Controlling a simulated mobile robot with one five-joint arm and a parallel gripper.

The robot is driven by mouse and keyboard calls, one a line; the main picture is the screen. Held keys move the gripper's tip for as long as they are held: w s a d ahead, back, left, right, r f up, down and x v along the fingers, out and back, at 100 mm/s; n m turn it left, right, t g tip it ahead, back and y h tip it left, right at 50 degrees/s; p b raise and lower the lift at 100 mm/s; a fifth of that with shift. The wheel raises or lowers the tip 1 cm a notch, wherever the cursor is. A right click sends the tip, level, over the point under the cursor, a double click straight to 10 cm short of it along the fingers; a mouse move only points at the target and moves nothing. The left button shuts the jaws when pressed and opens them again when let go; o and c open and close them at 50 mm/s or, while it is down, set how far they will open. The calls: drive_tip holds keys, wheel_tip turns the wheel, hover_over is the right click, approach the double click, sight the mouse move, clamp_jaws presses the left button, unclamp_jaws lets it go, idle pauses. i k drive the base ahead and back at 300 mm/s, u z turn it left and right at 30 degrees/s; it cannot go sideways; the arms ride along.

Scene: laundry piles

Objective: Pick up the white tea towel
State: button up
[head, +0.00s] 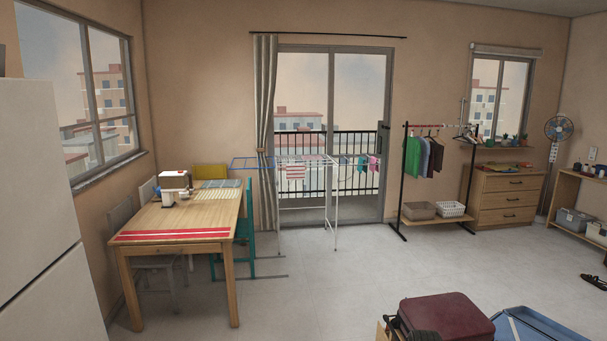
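I cannot make out a white tea towel for certain in the head view. A red-and-white striped cloth (296,170) hangs on the drying rack (336,215) in front of the glass door. Small pink and teal pieces (372,163) hang at the rack's right end. A pale striped flat piece (217,194) lies on the wooden table (185,215); I cannot tell what it is. My gripper is not in view.
A sewing machine (174,187) stands on the table. A clothes rail (405,185) and a wooden drawer chest (505,198) stand at the back right. A maroon case (447,318) and a blue folded object (530,326) fill the near right. The middle floor (330,290) is clear.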

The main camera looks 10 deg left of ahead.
sight(294, 172)
drive_tip(key=u, duration=0.35)
drive_tip(key=i, duration=7.4)
drive_tip(key=u, duration=2)
